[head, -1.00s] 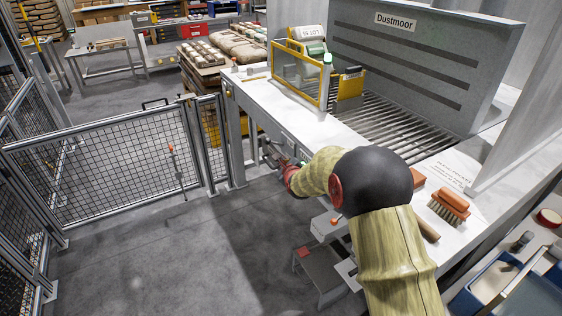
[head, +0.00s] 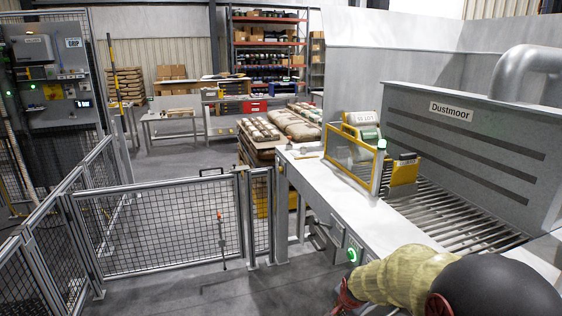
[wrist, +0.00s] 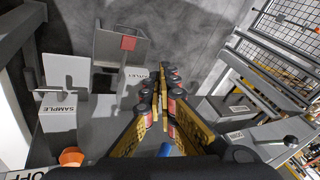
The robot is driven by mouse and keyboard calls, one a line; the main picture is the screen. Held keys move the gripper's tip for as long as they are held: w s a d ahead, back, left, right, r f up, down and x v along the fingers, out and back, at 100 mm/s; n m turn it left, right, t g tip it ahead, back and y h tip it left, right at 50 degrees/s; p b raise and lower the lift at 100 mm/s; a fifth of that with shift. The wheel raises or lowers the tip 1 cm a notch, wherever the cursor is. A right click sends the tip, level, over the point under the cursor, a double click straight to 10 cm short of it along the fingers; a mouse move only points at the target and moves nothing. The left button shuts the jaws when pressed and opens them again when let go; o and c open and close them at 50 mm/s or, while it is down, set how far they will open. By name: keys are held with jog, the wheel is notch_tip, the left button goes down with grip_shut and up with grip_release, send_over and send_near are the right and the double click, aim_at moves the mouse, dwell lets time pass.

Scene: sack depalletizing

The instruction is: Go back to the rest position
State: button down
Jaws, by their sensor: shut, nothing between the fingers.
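My gripper (wrist: 158,92) shows in the wrist view, pointing down toward the grey floor. In the head view my arm, in a pale yellow sleeve with a black joint, reaches in from the lower right. The gripper itself cannot be made out there; only a red part near the end of the arm shows at the front side of the white bench (head: 322,195).
The bench carries a yellow-framed guard (head: 352,158) and a roller grate (head: 450,215) before the Dustmoor hood (head: 470,150). A mesh fence (head: 160,232) stands at left. Sacks (head: 295,125) lie behind. The wrist view shows a grey bin (wrist: 120,45) and a SAMPLE plate (wrist: 65,112).

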jog(key=s+r+n, duration=0.3)
jog(key=s+r, duration=0.4)
jog(key=s, duration=0.4)
jog(key=s+r+n, duration=0.3)
jog(key=s+r, duration=0.5)
jog(key=s, duration=0.3)
jog(key=s+r+n+p, duration=0.1)
jog(key=s+r+n, duration=0.3)
jog(key=s+r, duration=0.4)
jog(key=s, duration=0.3)
jog(key=shift+s+d, duration=0.25)
